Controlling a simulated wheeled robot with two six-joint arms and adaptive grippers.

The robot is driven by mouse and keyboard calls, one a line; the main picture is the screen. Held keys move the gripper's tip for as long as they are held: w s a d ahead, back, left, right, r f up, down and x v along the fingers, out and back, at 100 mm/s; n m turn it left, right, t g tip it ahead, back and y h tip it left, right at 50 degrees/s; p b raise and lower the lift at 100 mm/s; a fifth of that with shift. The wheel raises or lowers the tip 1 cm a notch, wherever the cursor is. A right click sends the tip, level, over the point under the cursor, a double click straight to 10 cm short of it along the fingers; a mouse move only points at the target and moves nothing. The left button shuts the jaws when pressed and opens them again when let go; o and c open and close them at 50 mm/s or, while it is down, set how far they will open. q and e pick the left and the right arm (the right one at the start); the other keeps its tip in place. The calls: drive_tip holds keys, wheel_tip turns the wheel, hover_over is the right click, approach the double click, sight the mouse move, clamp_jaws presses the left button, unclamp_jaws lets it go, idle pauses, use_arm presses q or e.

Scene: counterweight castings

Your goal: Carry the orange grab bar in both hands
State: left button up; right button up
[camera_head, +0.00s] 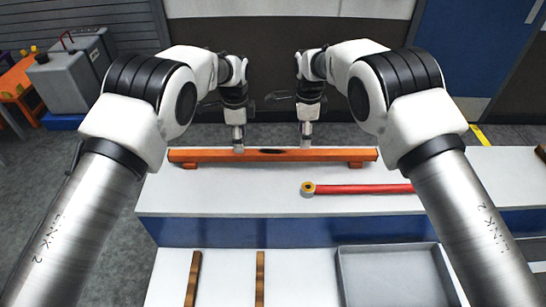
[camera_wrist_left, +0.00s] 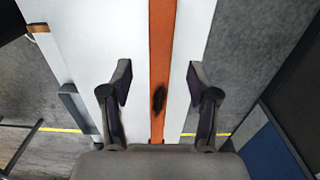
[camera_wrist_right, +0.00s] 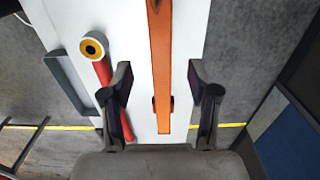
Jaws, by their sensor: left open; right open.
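The orange grab bar (camera_head: 215,156) lies across the back of the white table on short feet, with a dark mark near its middle. My left gripper (camera_head: 239,150) is above the bar, left of the mark. In the left wrist view the bar (camera_wrist_left: 161,50) runs between the open fingers (camera_wrist_left: 158,100), with white gaps on both sides. My right gripper (camera_head: 305,147) is above the bar, right of the mark. In the right wrist view the bar (camera_wrist_right: 160,50) passes between the open fingers (camera_wrist_right: 163,100), apart from both, its end visible.
A red rod with a yellow-ringed end (camera_head: 360,189) lies in front of the bar on the white table (camera_head: 230,202). A grey tray (camera_head: 395,280) and two wooden strips (camera_head: 260,278) lie on a lower white surface nearer me. A dark wall stands behind.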

sight(242, 156)
use_arm(q)
drive_tip(key=shift+w+a+f, duration=0.1)
drive_tip(key=shift+w+f, duration=0.1)
use_arm(e)
drive_tip(key=shift+w+f, duration=0.2)
use_arm(q)
drive_tip(key=shift+s+f, duration=0.1)
drive_tip(key=shift+f, duration=0.15)
use_arm(e)
drive_tip(key=shift+s+f, duration=0.1)
drive_tip(key=shift+f, duration=0.15)
use_arm(q)
wheel_tip(242, 156, down, 7)
use_arm(e)
wheel_tip(242, 156, down, 7)
use_arm(q)
drive_tip(key=shift+s+r, duration=0.1)
use_arm(e)
drive_tip(key=shift+s+r, duration=0.1)
use_arm(q)
clamp_jaws()
use_arm(e)
clamp_jaws()
